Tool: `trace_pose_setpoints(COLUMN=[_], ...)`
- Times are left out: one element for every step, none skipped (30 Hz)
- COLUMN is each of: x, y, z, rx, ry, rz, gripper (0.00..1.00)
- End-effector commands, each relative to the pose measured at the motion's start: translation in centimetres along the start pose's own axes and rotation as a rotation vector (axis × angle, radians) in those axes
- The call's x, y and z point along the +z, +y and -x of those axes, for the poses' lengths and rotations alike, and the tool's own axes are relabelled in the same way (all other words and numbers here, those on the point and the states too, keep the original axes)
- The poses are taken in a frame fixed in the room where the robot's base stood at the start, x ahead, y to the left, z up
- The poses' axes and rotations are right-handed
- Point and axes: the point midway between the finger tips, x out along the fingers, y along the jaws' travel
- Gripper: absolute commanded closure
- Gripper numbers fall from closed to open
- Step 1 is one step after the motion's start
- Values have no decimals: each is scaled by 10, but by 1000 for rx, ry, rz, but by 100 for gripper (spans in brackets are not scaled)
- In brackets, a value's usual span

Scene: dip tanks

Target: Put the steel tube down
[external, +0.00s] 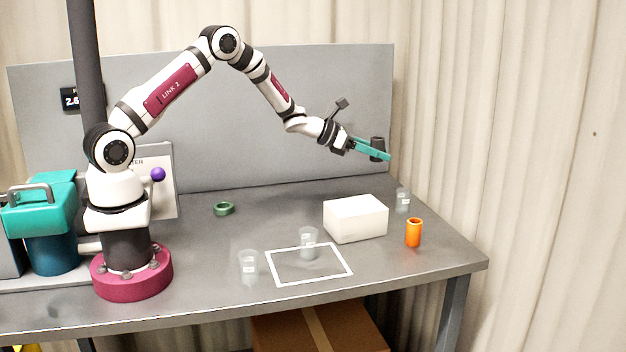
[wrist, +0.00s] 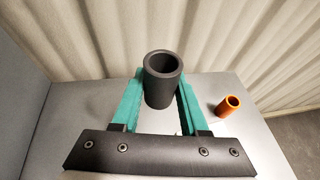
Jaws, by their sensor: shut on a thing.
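My gripper (wrist: 157,92) has teal fingers and is shut on a dark grey tube (wrist: 164,82), the steel tube, near the finger ends. In the external view the same tube (external: 377,146) is held upright or nearly so in my gripper (external: 372,150), in the air above the right back part of the bench. The tube's open top shows in the wrist view; part of its side is hidden by the fingers.
An orange tube (external: 414,233) stands near the bench's right edge, beside a white box (external: 355,218) and a clear cup (external: 403,201). Two more clear cups (external: 248,266) (external: 308,243) stand near or in a white outlined rectangle (external: 279,283). A green ring (external: 223,209) lies farther left.

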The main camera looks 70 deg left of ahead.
Motion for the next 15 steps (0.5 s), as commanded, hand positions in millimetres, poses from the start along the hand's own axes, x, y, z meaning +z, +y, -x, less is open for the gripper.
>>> trace_pose_setpoints(x=[-7,-10,-17,-22,-26,-29,-31,-34,-38,-43,-48,-55,-61,-67,-74], y=[0,0,0,0,0,0,1,3,9,16,24,37,46,57,69], z=[-3,-4,-7,-8,-10,-11,-12,-13,-14,-16,-17,-19,-20,-22,-24], rx=[-1,-1,-1,-1,-2,-2,-1,0,0,2,2,3,2,3,2], ry=[0,0,1,1,1,0,-1,-1,-1,-1,-1,-2,-1,-2,-1], rz=[1,0,0,0,0,-2,-2,-2,-3,-1,-2,-2,-2,-3,-3], gripper=[100,100,100,100,100,100,100,100,100,100,100,100,100,100,100])
